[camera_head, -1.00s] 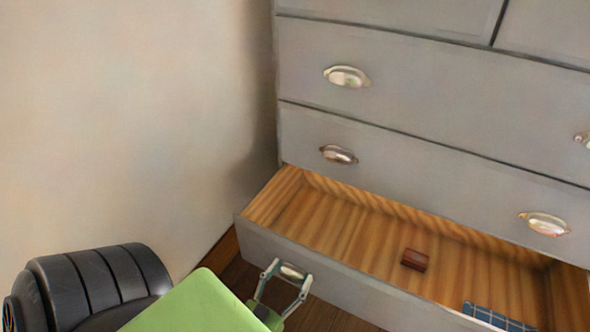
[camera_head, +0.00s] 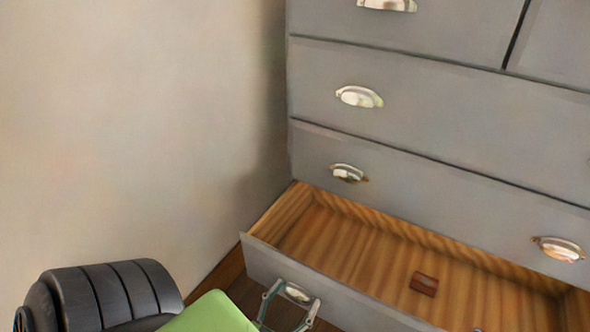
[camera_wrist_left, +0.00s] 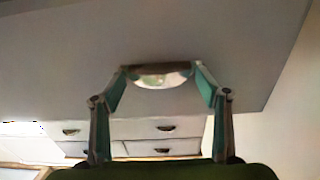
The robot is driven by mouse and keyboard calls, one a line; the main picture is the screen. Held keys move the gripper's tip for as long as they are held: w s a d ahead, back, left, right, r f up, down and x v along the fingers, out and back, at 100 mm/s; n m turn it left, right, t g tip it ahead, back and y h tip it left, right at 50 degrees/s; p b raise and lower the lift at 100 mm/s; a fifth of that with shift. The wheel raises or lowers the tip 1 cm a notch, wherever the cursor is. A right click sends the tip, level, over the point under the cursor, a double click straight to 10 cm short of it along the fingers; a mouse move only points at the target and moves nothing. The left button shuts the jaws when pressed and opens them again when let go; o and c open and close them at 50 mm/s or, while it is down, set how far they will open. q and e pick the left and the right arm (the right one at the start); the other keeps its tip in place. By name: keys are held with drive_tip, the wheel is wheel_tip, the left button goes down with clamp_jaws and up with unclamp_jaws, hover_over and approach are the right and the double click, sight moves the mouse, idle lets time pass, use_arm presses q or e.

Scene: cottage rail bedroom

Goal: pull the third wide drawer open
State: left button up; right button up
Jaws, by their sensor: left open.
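The third wide drawer (camera_head: 350,306), the lowest in view, stands well out from the grey dresser, its striped wooden inside showing. My left gripper (camera_head: 298,293) is at the left cup handle (camera_head: 295,291) on its front. In the left wrist view the drawer's grey front (camera_wrist_left: 225,40) fills the top, and the metal handle (camera_wrist_left: 160,80) lies between the tips of my parted fingers. The fingertips are close to the handle's two ends; I cannot tell whether they touch. My right gripper is not in view.
A small reddish-brown box (camera_head: 424,284) lies inside the drawer. The closed drawers above have cup handles, one (camera_head: 348,173) at the left and one (camera_head: 559,249) at the right. A plain wall (camera_head: 130,130) stands left of the dresser, with dark wooden floor (camera_head: 222,274) between.

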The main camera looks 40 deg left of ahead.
use_arm(q)
drive_tip(key=v, duration=1.2)
drive_tip(key=shift+w+f, duration=0.1)
drive_tip(key=shift+w, duration=0.05)
